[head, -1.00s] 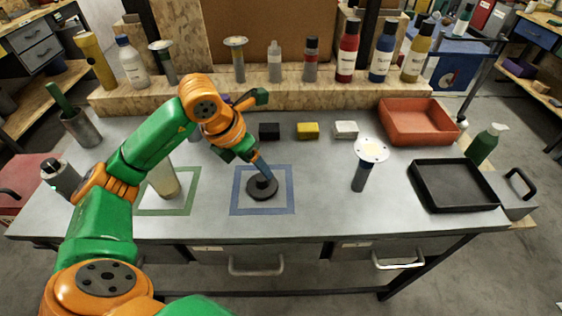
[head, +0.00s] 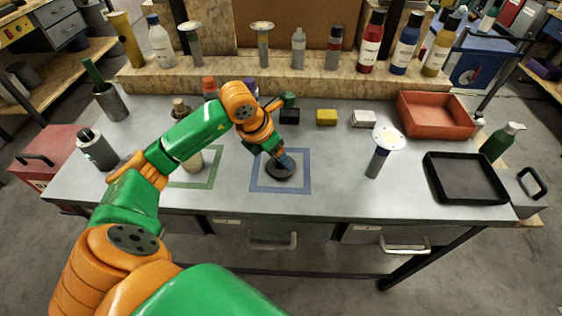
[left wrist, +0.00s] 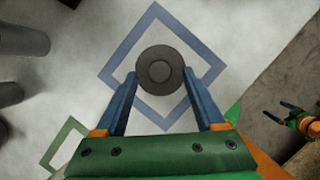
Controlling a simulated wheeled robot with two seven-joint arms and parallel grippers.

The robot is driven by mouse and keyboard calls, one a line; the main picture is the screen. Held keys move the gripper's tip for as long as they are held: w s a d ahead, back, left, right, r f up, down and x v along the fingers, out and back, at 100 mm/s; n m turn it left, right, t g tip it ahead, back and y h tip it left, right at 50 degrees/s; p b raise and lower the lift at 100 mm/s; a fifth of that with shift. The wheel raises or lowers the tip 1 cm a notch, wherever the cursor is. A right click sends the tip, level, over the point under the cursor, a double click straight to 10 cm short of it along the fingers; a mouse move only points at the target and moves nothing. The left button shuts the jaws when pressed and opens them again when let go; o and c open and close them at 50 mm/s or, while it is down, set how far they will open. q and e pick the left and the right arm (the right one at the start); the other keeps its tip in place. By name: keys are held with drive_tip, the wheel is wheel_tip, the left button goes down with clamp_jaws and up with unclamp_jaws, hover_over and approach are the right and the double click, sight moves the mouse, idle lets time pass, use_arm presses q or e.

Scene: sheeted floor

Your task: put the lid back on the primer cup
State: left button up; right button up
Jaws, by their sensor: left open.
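The lid (head: 281,172) is a dark round disc with a knob, lying inside the blue square outline on the grey bench. In the left wrist view the lid (left wrist: 160,68) shows from above, between and just beyond my fingertips. My left gripper (head: 277,153) is over the lid with its fingers pointing down; in the left wrist view its blue fingers (left wrist: 160,80) stand apart on either side. I cannot tell whether they touch the knob. A pale cylinder, apparently the primer cup (head: 194,163), stands in the green square outline, its top hidden by my left arm.
Black, yellow and white blocks (head: 326,117) lie behind the lid. A flat-topped post (head: 377,163), a black tray (head: 465,178) and a red tray (head: 435,115) stand to the right. Bottles line the back shelf. An orange-green part, possibly my right gripper (left wrist: 300,122), is beyond the bench edge.

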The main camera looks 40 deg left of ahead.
use_arm(q)
drive_tip(key=shift+x, duration=0.95)
drive_tip(key=shift+r, duration=0.1)
drive_tip(key=shift+c, duration=0.4)
clamp_jaws()
drive_tip(key=shift+r, duration=0.15)
